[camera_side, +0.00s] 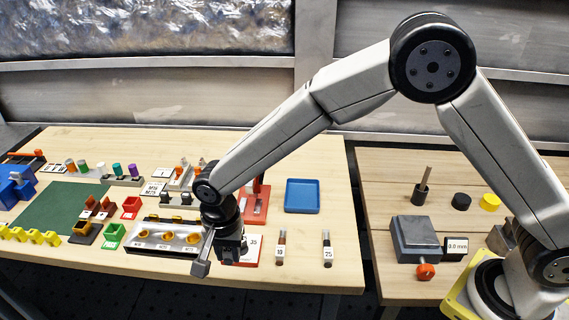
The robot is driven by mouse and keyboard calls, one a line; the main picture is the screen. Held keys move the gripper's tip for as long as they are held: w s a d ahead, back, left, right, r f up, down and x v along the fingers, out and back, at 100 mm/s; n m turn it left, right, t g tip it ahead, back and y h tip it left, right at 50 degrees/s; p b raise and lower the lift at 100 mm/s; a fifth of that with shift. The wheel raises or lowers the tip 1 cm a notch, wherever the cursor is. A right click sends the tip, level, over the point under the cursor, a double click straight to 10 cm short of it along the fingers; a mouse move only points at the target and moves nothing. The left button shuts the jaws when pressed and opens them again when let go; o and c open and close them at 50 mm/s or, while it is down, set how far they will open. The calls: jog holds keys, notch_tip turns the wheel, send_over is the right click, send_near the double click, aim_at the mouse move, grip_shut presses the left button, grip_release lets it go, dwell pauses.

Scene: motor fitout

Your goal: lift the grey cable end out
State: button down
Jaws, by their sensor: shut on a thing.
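My gripper (231,260) points down at the front of the wooden table, just right of the silver tray and at the left edge of a red-edged white plate (251,243) marked J3. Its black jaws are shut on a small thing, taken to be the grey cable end. The jaws and wrist hide nearly all of it, so I cannot tell whether it is seated or clear of its seat. A grey bar hangs on the left of my wrist.
The silver tray (137,239) with orange-yellow parts is close on the left. A red stand (262,206) is behind. A blue tray (302,196) lies back right. Two labelled upright items (281,247) (327,247) stand to the right. Table space between them is clear.

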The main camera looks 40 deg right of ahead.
jog(key=shift+s+a, duration=1.05)
jog(key=shift+r, duration=0.1)
jog(key=shift+r, duration=2.45)
